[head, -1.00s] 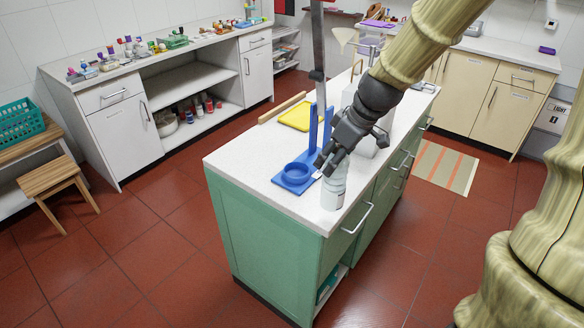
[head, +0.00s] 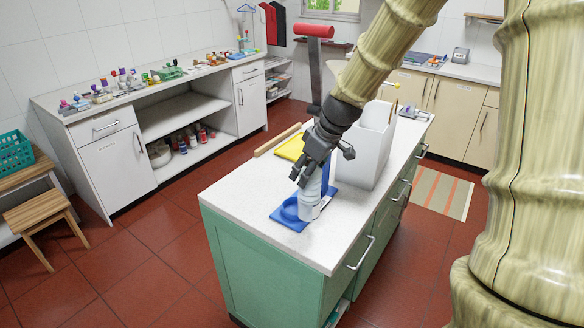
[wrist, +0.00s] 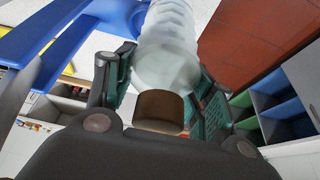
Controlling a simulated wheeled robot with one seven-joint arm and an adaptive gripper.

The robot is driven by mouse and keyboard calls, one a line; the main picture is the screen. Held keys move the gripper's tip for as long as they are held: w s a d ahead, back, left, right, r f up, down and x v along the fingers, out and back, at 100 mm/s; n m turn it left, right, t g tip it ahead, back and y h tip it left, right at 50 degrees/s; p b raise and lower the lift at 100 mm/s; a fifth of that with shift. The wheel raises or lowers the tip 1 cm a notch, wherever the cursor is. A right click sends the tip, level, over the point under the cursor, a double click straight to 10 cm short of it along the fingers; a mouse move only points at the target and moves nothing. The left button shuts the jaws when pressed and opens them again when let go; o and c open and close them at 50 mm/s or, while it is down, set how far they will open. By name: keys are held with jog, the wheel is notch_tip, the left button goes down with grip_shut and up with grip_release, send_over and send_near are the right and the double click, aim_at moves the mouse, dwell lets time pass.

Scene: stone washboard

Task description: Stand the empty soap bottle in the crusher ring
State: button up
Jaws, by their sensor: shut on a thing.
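The soap bottle (head: 309,203) is pale and translucent, with ribbed sides and a brown cap (wrist: 160,111). My gripper (head: 312,172) is shut on its upper part from above, and the bottle looks nearly upright. The blue crusher (head: 279,219) sits on the island counter. Its ring (head: 288,207) shows just left of the bottle, which covers the ring's right part. I cannot tell whether the bottle's foot is inside, above or beside the ring. In the wrist view the bottle (wrist: 166,40) lies between both finger pads, with the blue crusher frame (wrist: 50,40) to its left.
A tall white box (head: 368,150) stands on the counter behind my gripper to the right. A yellow tray (head: 290,148) and a wooden stick (head: 277,139) lie at the back left. The counter front (head: 240,200) is clear.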

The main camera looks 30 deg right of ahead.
jog(key=w+f+p, duration=0.4)
jog(key=w, duration=0.3)
jog(key=shift+w, duration=0.3)
jog(key=shift+f, duration=0.2)
jog(key=o, duration=0.9)
jog(key=shift+d, duration=0.1)
jog(key=shift+r, duration=0.2)
jog(key=b+v, duration=0.3)
jog(key=v, duration=0.9)
jog(key=shift+f, duration=0.1)
